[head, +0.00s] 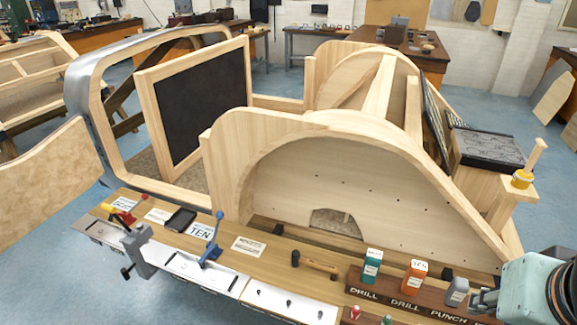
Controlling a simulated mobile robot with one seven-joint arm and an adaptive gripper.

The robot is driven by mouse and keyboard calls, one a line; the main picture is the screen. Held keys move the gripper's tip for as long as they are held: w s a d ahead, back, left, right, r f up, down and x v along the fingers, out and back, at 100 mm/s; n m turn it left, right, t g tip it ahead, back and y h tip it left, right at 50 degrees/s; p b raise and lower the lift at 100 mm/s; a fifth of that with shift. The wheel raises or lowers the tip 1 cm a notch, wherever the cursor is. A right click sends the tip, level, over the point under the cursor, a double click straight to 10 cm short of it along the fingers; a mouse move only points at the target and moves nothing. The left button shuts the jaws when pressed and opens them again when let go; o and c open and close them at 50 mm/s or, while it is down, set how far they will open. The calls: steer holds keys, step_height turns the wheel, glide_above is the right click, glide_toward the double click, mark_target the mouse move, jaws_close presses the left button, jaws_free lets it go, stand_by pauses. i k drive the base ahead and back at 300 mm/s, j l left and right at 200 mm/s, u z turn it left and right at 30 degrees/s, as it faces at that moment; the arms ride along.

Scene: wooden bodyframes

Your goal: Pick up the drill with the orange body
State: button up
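An orange-bodied block with a white label (414,277) stands upright on the dark wooden rack at the lower right, behind lettering that reads DRILL. It appears to be the orange drill; its lower end is hidden by the rack. A similar teal-bodied one (372,265) stands to its left, and a grey one (457,291) to its right, near the word PUNCH. My mint-coloured arm enters at the lower right corner. What appears to be my gripper (482,302) is the grey part at its left end, right of the orange drill and apart from it. Its fingers are not clear.
The dark rack (384,301) lies along the bench front. A wooden-handled tool (315,264), a blue-handled clamp (214,238) and a grey vise (138,250) are further left. A large wooden arched frame (335,165) rises behind the rack. Small red-topped items (355,312) sit before it.

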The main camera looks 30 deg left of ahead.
mark_target(417, 272)
steer(key=l+u, duration=0.1)
steer(key=u, duration=2.45)
steer(key=l, duration=0.4)
steer(key=k+l, duration=0.15)
steer(key=l, duration=0.2)
steer(key=i+l, duration=0.2)
steer(key=j, duration=0.2)
steer(key=l+z, duration=0.2)
steer(key=z, duration=1.8)
steer(key=j+z, duration=0.15)
steer(key=z, duration=0.2)
steer(key=j+z, duration=0.15)
steer(key=z, duration=0.15)
